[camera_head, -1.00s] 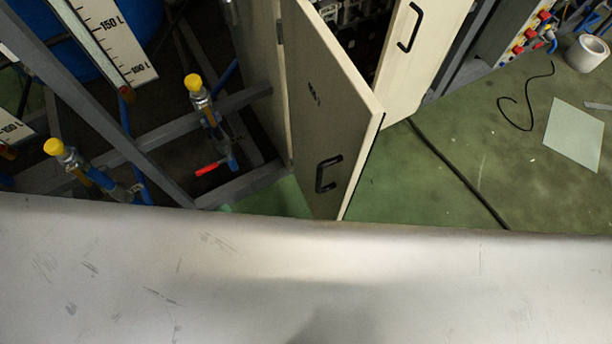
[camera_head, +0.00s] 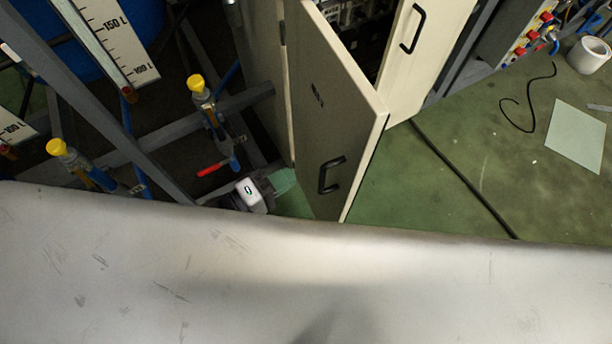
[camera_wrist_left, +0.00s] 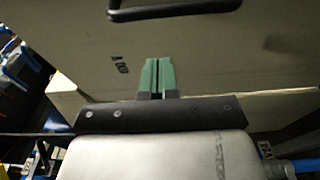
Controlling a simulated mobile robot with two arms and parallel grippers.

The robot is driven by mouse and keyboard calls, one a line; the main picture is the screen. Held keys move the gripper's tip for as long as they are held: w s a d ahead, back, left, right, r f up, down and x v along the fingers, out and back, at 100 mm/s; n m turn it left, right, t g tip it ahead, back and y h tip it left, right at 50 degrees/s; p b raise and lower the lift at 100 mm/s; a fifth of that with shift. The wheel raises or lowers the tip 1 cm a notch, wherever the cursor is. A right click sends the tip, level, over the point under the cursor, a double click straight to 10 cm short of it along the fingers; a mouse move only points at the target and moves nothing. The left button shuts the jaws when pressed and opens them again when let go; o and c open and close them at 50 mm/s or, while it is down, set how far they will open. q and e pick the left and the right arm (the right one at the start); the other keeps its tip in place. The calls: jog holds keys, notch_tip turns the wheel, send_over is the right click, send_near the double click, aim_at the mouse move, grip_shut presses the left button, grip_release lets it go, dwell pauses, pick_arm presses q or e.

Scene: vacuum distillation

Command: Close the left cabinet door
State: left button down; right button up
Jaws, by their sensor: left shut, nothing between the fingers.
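The left cabinet door (camera_head: 335,110) is a beige panel that stands open, swung out from the cabinet. Its black handle (camera_head: 332,175) is on the face turned to me. My left gripper (camera_head: 284,180) has green fingertips and is low beside this door, left of the handle, partly hidden by the pale surface in front. In the left wrist view, the green fingers (camera_wrist_left: 158,76) are together and empty. They point at the door panel (camera_wrist_left: 215,55), with the handle (camera_wrist_left: 175,12) beyond them. I cannot tell whether they touch the panel. My right gripper is not in view.
The right cabinet door (camera_head: 416,60) is pale with a black handle. Left of the cabinet is a grey metal frame with yellow-capped valves (camera_head: 196,84) and a red lever (camera_head: 207,171).

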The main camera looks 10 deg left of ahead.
pick_arm(q)
jog(key=shift+w+d+p, duration=0.1)
jog(key=shift+d+p, duration=0.2)
jog(key=shift+d, duration=1.95)
